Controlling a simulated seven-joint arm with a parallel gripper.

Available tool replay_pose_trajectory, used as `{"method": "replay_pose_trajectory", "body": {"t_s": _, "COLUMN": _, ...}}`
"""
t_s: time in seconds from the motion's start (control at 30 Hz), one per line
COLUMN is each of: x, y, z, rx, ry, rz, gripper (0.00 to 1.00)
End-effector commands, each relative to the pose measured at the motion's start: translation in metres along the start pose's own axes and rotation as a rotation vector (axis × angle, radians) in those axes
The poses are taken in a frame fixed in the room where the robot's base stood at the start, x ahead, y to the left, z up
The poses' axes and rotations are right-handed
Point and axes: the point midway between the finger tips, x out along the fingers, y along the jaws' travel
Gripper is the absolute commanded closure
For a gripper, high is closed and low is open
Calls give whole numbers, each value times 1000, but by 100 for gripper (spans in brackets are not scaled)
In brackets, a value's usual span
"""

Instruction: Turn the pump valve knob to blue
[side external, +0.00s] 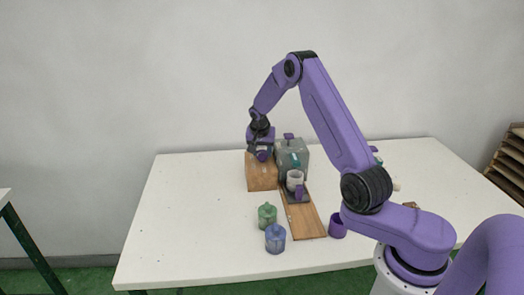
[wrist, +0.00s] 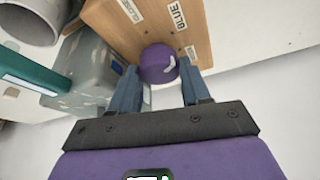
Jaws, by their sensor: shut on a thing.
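The pump valve knob (wrist: 155,64) is a round purple knob with a white mark, on the face of a wooden box (wrist: 150,32). In the wrist view the white mark lies on the knob's right side, toward a partly visible label at the right. The BLUE label (wrist: 179,15) is above and right of the knob. My gripper (wrist: 158,74) is shut on the knob, one finger on each side. In the side view my gripper (side external: 262,152) is at the top of the wooden box (side external: 262,176); the knob is hard to make out there.
A grey tank (side external: 293,152) stands right of the box, with a pale cup (side external: 295,179) before it. A wooden board (side external: 305,222), green jar (side external: 267,214), blue jar (side external: 275,239) and purple cup (side external: 337,226) are nearer the front. The table's left side is clear.

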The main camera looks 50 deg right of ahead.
Motion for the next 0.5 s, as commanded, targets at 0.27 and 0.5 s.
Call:
{"method": "replay_pose_trajectory", "body": {"t_s": 0.27, "x": 0, "y": 0, "z": 1, "rx": -1, "ry": -2, "rz": 1, "gripper": 43}}
{"method": "replay_pose_trajectory", "body": {"t_s": 0.5, "x": 0, "y": 0, "z": 0, "rx": -1, "ry": -1, "rz": 0, "gripper": 43}}
